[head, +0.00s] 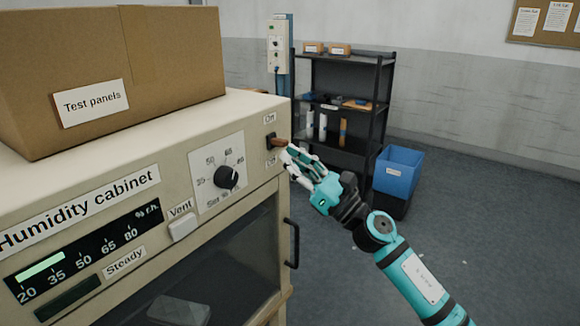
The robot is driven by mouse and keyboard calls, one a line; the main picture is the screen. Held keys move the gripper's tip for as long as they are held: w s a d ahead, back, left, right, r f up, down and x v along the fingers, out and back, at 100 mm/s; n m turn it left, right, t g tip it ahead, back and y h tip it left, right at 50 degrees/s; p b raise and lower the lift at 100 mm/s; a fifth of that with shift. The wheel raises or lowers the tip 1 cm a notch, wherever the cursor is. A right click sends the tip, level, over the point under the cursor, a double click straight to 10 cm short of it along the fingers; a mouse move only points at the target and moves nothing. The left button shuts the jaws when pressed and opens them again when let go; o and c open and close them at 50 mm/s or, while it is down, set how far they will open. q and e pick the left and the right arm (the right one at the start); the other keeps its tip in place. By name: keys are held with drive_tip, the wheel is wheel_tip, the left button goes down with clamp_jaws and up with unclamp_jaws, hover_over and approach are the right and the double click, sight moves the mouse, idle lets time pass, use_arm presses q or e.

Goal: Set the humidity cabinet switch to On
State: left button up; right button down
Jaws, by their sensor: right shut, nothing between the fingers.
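The humidity cabinet (180,150) fills the left of the head view. Its switch (272,141) is at the upper right of the front panel, with a brown lever that sticks out to the right. The "On" label (270,118) is above the switch, and a partly readable label (271,160) is below it. I cannot tell surely which way the lever is set. My right gripper (288,153) is shut and empty, its fingertips just below and right of the lever. Whether they touch it is unclear. My left gripper is out of view.
A cardboard box (170,60) labelled "Test panels" stands on the cabinet. The panel has a dial (228,177), a vent button (183,226) and a humidity display (85,252). A door handle (291,243) juts out below. Behind are a dark shelf (345,100) and blue bin (398,172).

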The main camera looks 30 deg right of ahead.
drive_tip(key=shift+s+r, duration=0.25)
drive_tip(key=shift+r, duration=0.15)
